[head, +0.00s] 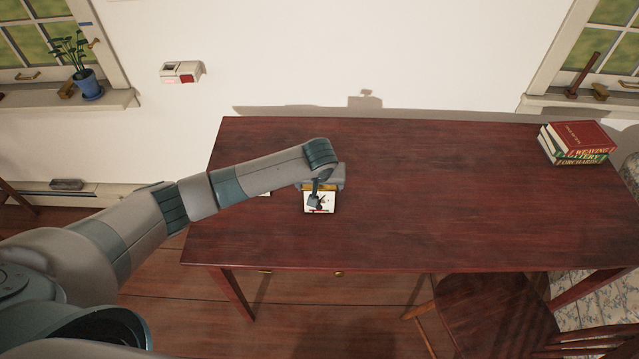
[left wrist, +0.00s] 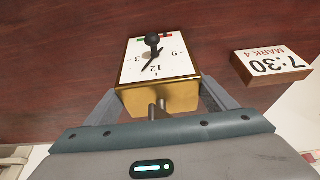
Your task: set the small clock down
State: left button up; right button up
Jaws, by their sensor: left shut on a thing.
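The small clock (head: 318,203) has a white face with black numerals and a gold-coloured case. In the left wrist view the clock (left wrist: 135,65) appears upside down, with its 12 nearest my gripper. My left gripper (left wrist: 160,92) is shut on it, one finger on each side of the case. In the head view my left gripper (head: 322,187) is over the left part of the dark red wooden table (head: 440,190). I cannot tell whether the clock touches the tabletop. My right gripper is in neither view.
A small block reading "7:30 MARK 4" (left wrist: 272,65) lies beside the clock in the left wrist view. A stack of books (head: 577,144) is at the table's far right. The middle of the table is clear. A wooden chair (head: 490,310) stands at the front.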

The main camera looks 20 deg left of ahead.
pick_arm(q)
jog(key=o, duration=1.7)
jog(key=shift+f, duration=0.1)
jog(key=shift+o, duration=0.2)
jog(key=shift+r, duration=0.2)
jog(key=b+v, duration=0.2)
jog(key=v, duration=1)
jog(key=shift+s, duration=0.1)
